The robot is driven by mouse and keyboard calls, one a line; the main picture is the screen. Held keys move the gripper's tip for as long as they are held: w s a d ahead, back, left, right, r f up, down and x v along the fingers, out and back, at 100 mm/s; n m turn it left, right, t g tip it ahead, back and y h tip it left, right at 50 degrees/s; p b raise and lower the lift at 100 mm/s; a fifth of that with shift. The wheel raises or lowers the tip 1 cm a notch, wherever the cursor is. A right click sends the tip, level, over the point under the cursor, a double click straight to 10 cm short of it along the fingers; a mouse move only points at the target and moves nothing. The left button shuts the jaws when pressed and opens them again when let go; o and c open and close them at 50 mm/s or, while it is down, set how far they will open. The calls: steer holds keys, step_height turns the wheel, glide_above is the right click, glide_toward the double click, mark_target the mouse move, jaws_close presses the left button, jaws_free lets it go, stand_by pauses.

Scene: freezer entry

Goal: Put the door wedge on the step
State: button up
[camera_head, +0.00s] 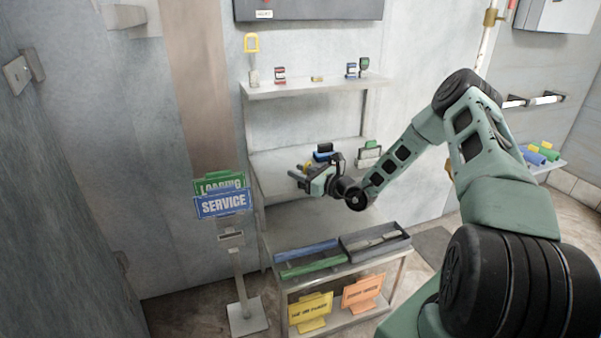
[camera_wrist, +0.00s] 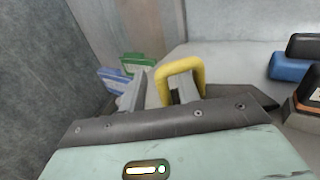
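My gripper (camera_head: 298,174) is over the middle shelf (camera_head: 275,160) of the rack, pointing left. In the wrist view, a yellow loop-shaped handle (camera_wrist: 180,72) shows close by the grey fingertips (camera_wrist: 150,95); its lower part is hidden. A similar yellow loop on a grey body (camera_head: 252,45) stands upright at the left end of the top shelf (camera_head: 300,88). I cannot tell for sure which thing is the door wedge, or which surface is the step.
A blue and black item (camera_head: 323,150) and a green-topped item (camera_head: 369,153) stand on the middle shelf. Trays (camera_head: 305,252) lie on the low bench. A LOADING/SERVICE sign (camera_head: 222,204) stands left of the rack. Small items (camera_head: 351,70) are on the top shelf.

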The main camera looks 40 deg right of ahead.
steer(key=shift+s+d+r, duration=0.1)
steer(key=shift+s+r, duration=0.05)
steer(key=v, duration=1.2)
steer(key=s+a+r+n+g+y, duration=0.3)
steer(key=a+n+g, duration=0.25)
steer(key=a, duration=0.45)
steer(key=s+a+r+n+g+y, duration=0.3)
steer(key=a+n+g, duration=0.3)
steer(key=a, duration=0.4)
steer(key=s+a+r+n+g+y, duration=0.25)
steer(key=a+n+g, duration=0.35)
steer(key=a, duration=0.4)
steer(key=s+a+r+n+h, duration=0.2)
steer(key=s+n+h, duration=0.4)
steer(key=s+n, duration=0.4)
steer(key=s+a+r+n+h, duration=0.3)
steer(key=s+a+n+h, duration=0.2)
steer(key=s+n, duration=0.5)
steer(key=shift+s+r+n+h, duration=0.25)
steer(key=shift+s+n+h, duration=0.1)
steer(key=shift+n+h, duration=0.95)
